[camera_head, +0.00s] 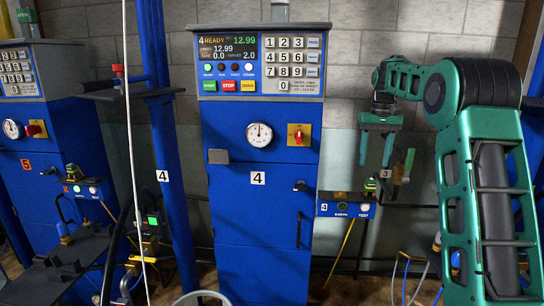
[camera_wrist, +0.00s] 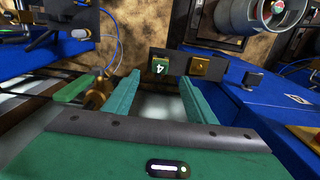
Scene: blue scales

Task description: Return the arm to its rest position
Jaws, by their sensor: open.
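My arm (camera_head: 490,190) is green and black. It rises at the right of the head view and bends over toward the middle, with its forearm level near the top. My gripper (camera_head: 376,165) hangs pointing down, right of the blue cabinet (camera_head: 262,190) marked 4. In the wrist view its two green fingers (camera_wrist: 158,80) stand apart with nothing between them.
A small blue box with EARTH and TEST lights (camera_head: 342,206) is below and left of my gripper. A blue post (camera_head: 166,160) and another cabinet (camera_head: 50,150) stand at the left.

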